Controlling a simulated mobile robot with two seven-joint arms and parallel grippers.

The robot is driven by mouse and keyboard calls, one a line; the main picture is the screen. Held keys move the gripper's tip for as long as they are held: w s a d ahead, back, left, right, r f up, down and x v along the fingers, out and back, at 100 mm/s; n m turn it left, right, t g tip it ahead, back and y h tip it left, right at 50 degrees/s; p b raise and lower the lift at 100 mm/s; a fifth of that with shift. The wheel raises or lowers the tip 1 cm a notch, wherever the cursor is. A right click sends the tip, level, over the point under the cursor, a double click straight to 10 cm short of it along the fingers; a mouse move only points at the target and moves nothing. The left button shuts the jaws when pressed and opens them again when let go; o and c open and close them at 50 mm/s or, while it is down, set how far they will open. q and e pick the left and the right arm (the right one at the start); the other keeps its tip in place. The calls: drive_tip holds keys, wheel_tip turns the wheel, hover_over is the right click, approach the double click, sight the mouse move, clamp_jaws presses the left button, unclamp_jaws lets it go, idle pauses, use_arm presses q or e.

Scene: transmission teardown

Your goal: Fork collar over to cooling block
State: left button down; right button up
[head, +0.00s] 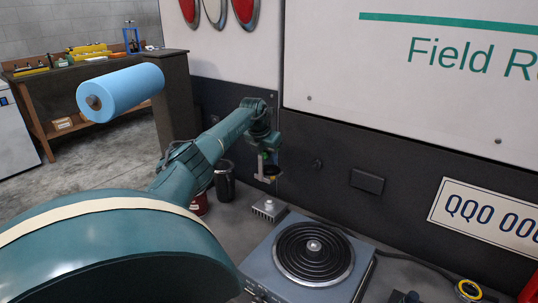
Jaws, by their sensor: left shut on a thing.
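My left gripper (265,163) hangs at the end of the teal arm, near the dark lower wall panel. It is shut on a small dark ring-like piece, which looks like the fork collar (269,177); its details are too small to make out. A grey finned metal block, which looks like the cooling block (269,208), stands on the bench just below the gripper in the picture. The held piece appears above the block and apart from it. My right gripper does not show.
A blue hot plate (313,252) with a dark coil stands right of the block. A black cup (224,182) and a red container (199,204) are to its left. A yellow and black ring (469,290) lies at the lower right. A dark panel closes the back.

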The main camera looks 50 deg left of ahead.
use_arm(q)
drive_tip(key=shift+f+b, duration=2.65)
drive_tip(key=shift+f, duration=1.9)
drive_tip(key=shift+f+b, duration=0.9)
drive_tip(key=shift+f, duration=0.55)
